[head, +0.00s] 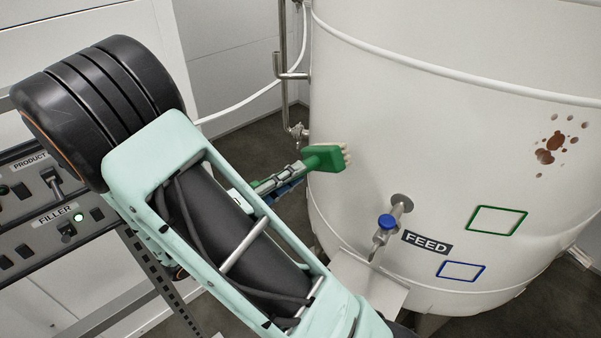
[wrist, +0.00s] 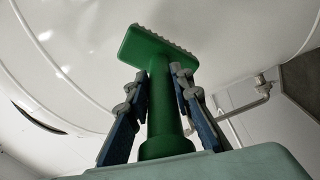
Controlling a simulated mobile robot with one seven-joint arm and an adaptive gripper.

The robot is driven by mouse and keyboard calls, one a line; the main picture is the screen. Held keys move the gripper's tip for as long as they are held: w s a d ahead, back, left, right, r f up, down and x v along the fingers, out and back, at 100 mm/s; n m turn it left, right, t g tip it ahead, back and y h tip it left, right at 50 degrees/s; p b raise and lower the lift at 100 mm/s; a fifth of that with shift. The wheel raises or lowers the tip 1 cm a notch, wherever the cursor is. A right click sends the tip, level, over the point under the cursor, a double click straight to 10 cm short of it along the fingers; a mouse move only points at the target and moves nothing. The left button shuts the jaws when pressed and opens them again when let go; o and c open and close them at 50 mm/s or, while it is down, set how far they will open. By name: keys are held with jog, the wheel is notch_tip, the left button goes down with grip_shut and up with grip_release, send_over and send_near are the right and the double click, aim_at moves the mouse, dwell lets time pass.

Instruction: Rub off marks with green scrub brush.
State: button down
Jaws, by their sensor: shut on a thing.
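The green scrub brush (head: 322,158) is held by its handle in my gripper (head: 282,180), its head and pale bristles facing the white tank's left side. In the wrist view the brush (wrist: 160,50) stands between the two fingers of my gripper (wrist: 160,95), which are shut on its handle. The bristles look close to the tank wall; I cannot tell whether they touch. The brown marks (head: 550,148), a large blotch with several small spots, are on the tank wall (head: 430,90) at the upper right, well to the right of the brush.
A valve with a blue handle (head: 387,222) sticks out of the tank beside the FEED label (head: 427,242). Green (head: 497,220) and blue (head: 461,271) outlined squares are on the wall. A pipe (head: 282,75) runs behind the brush. A control panel (head: 50,200) stands at left.

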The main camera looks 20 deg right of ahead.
jog(key=shift+a, duration=0.1)
jog(key=shift+v, duration=1.5)
jog(key=shift+w+r, duration=0.1)
jog(key=shift+w, duration=0.05)
